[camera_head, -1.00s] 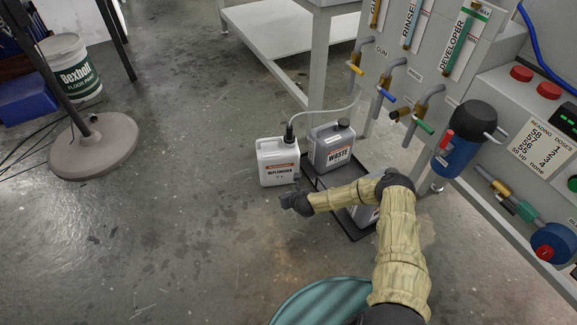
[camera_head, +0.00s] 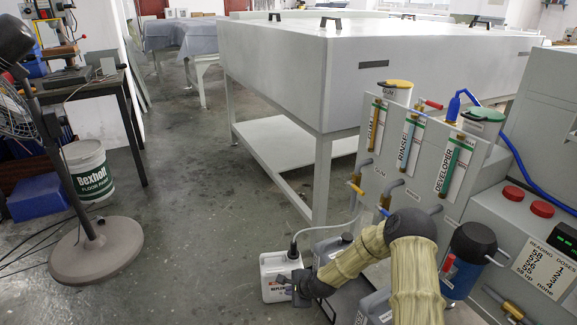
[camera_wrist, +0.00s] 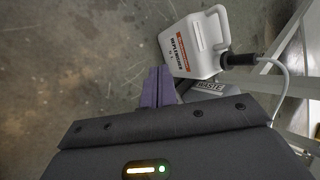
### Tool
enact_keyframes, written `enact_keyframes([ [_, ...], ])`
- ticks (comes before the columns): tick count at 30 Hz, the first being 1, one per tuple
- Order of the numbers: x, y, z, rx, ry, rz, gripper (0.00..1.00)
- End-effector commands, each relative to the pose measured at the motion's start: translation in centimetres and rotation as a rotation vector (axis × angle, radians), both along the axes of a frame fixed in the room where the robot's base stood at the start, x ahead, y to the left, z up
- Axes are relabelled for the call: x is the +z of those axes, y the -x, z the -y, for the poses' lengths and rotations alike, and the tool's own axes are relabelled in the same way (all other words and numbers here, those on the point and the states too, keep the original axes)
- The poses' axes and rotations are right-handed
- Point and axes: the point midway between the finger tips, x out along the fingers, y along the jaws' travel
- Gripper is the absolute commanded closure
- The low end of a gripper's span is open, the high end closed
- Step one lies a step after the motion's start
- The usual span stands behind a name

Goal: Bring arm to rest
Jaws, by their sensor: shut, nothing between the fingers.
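My gripper (camera_head: 286,284) is in front of the white replenisher jug (camera_head: 273,263) in the head view and hides part of its label. In the wrist view my gripper's purple fingers (camera_wrist: 158,82) are together with nothing between them, pointing over bare floor. The replenisher jug (camera_wrist: 194,45) lies beyond and to the right of the fingertips there, with a black cap and a hose. My arm, in a tan sleeve, is bent and raised in the lower right of the head view.
The grey waste jug (camera_head: 330,246) is partly hidden behind my arm; part of it shows in the wrist view (camera_wrist: 208,90). The processor (camera_head: 400,180) with valves and a blue pump (camera_head: 462,268) stands right. A fan base (camera_head: 97,252) and paint bucket (camera_head: 88,170) stand left. Floor between is clear.

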Motion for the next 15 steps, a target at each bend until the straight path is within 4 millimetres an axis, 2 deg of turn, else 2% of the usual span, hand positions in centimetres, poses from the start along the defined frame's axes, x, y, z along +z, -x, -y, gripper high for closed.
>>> enact_keyframes([
  [1, 2.1, 0.5, 0.4, 0.068, 0.051, 0.018, 1.00],
  [8, 8.8, 3.5, 2.9, 0.360, 0.271, 0.067, 1.00],
  [15, 15.9, 7.4, 5.9, 0.632, 0.480, 0.092, 1.00],
])
